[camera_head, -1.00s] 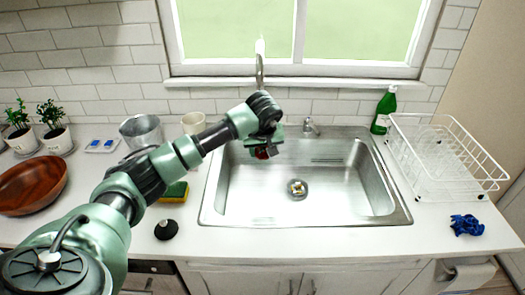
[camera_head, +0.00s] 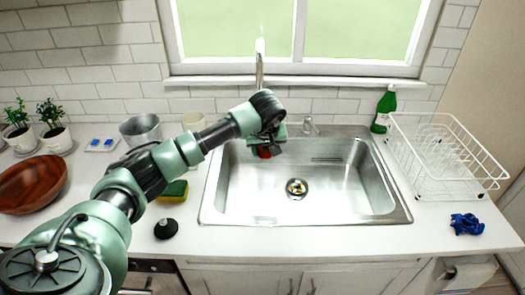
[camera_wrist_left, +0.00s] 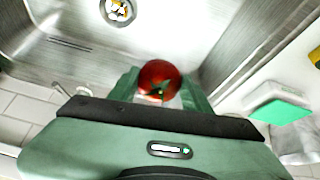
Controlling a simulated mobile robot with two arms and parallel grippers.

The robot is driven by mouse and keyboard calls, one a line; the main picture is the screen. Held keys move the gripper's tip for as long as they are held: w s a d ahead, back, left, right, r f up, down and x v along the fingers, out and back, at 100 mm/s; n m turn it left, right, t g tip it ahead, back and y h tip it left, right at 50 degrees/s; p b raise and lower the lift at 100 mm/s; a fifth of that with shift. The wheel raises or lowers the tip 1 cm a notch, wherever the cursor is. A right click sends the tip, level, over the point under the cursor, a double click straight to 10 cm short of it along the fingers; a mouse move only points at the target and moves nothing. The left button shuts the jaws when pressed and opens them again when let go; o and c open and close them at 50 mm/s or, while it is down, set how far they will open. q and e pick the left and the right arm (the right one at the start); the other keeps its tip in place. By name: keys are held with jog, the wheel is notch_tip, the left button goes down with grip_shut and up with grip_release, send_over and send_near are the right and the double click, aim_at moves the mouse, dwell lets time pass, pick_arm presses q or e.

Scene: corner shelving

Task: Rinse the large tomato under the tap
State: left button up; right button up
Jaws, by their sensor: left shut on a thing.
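The red tomato (camera_head: 264,152) is in my left gripper (camera_head: 268,141), over the back left part of the sink (camera_head: 375,190). In the left wrist view the tomato (camera_wrist_left: 159,77) sits between the two green fingers of the gripper (camera_wrist_left: 160,88), its green stem end showing. The gripper is shut on it. The tap (camera_head: 260,70) rises behind the gripper; its lower part and spout are mostly hidden by my arm. A small metal tap handle (camera_head: 309,125) stands on the sink's back rim. My right gripper is not in view.
A white dish rack (camera_head: 440,150) and a green bottle (camera_head: 384,110) stand right of the sink. A blue cloth (camera_head: 466,224) lies in front of the rack. A sponge (camera_head: 174,191), a black stopper (camera_head: 166,229), a metal bucket (camera_head: 140,128) and a wooden bowl (camera_head: 32,185) are on the left.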

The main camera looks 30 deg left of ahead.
pick_arm(q)
jog(key=shift+s+a, duration=0.15)
jog(key=shift+a, duration=0.2)
jog(key=shift+s+d+p, duration=0.2)
jog(key=shift+s, duration=0.4)
jog(key=shift+s+d+p, duration=0.15)
jog(key=shift+s+d, duration=0.05)
jog(key=shift+s, duration=0.4)
jog(key=shift+s+d+p, duration=0.1)
jog(key=shift+s+d, duration=0.2)
jog(key=shift+s, duration=0.55)
jog(key=shift+s+d+p, duration=0.15)
jog(key=shift+s+d, duration=0.15)
jog(key=shift+s, duration=0.6)
jog(key=shift+s+d+p, duration=0.1)
jog(key=shift+s+d, duration=0.2)
jog(key=shift+s, duration=0.55)
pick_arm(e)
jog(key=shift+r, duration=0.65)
pick_arm(q)
jog(key=s+d+r+p, duration=0.1)
jog(key=s+r+p, duration=0.1)
jog(key=s+r, duration=0.2)
jog(key=shift+s+d, duration=0.35)
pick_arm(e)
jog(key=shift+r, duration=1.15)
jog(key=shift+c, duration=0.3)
